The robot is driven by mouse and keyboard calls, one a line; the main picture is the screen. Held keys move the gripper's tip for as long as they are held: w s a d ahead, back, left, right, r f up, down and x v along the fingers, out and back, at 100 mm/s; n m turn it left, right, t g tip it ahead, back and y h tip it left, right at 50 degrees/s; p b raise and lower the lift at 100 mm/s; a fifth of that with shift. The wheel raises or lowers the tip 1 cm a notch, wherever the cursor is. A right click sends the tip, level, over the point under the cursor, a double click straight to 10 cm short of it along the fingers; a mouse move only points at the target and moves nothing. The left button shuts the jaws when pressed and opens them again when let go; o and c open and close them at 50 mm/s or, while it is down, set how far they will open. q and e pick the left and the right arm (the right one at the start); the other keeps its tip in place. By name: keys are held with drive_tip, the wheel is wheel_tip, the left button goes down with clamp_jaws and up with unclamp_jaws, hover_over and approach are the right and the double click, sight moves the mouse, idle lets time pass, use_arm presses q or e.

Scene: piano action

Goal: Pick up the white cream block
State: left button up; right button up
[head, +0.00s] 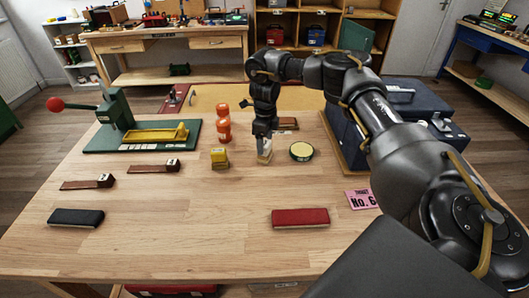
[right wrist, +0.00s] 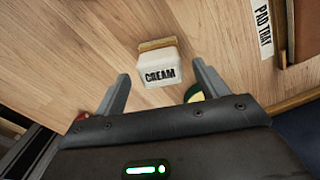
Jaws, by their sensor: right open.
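The white cream block (right wrist: 160,70) has a tan strip along its far edge and black "CREAM" lettering on the side facing me. In the head view, the cream block (head: 264,156) is on the wooden table, partly hidden by my right gripper (head: 264,142). My right gripper points down over it. In the right wrist view, my right gripper (right wrist: 161,72) has its fingers apart, with the block just beyond and between the fingertips. A gap shows on each side. I cannot tell the remaining height. My left gripper is not in view.
A yellow block (head: 220,158) stands to the left, an orange bottle (head: 223,128) behind it. A round tin (head: 301,151) is close on the right, a pad tray (head: 288,125) behind. A blue toolbox (head: 350,143) stands further right. The table front around the red pad (head: 300,217) is mostly clear.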

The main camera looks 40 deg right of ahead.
wheel_tip(320, 180, down, 2)
drive_tip(key=shift+f, duration=0.25)
drive_tip(key=shift+c, duration=1.7)
drive_tip(key=c, duration=0.8)
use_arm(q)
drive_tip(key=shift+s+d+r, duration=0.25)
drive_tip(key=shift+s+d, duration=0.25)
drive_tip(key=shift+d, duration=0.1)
use_arm(e)
drive_tip(key=shift+c, duration=0.2)
